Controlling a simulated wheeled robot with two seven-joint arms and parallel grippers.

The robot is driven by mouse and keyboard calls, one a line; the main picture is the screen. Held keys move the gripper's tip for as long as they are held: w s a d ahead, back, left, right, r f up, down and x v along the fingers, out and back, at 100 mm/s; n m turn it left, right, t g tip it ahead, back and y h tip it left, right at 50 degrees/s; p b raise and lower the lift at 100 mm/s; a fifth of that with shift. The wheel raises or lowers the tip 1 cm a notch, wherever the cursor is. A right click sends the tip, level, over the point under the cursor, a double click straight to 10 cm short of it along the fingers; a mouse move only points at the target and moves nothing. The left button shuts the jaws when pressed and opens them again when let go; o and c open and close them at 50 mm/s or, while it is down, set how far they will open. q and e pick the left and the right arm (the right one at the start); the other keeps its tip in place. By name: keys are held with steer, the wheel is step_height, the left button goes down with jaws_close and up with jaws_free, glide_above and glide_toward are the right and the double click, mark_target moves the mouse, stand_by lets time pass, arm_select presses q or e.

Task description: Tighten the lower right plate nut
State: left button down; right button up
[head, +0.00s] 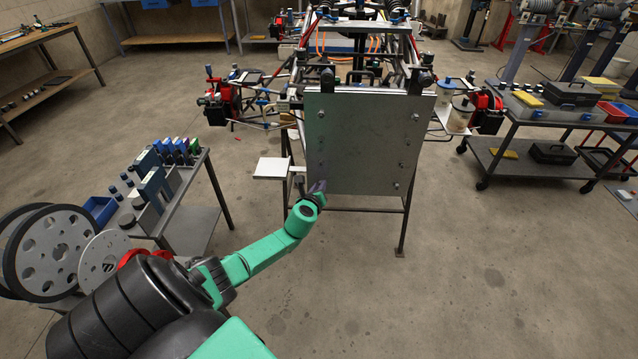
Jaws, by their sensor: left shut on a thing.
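A grey metal plate (360,140) stands upright at the front of the tube chassis (362,45). The lower right plate nut (396,186) is a small dot near the plate's bottom right corner, with nothing touching it. My left gripper (314,190) is at the plate's lower left corner, well left of that nut. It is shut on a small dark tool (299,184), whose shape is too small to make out. The gripper and wrist hide the plate's lower left corner. My right gripper is not in view.
A small white shelf (272,167) sits just left of the plate. A tool cart (160,195) with bottles and boxes stands at left. Another cart (535,160) with cases stands at right. The floor before the plate is clear.

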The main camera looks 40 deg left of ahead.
arm_select(q)
steer(key=shift+s+d+f, duration=0.1)
steer(key=shift+f, duration=0.15)
steer(key=c, duration=1)
jaws_free()
steer(key=shift+o, duration=1.2)
steer(key=shift+r, duration=0.15)
steer(key=p+v, duration=0.4)
steer(key=v, duration=1)
steer(key=shift+s, duration=0.2)
steer(key=shift+r, duration=0.1)
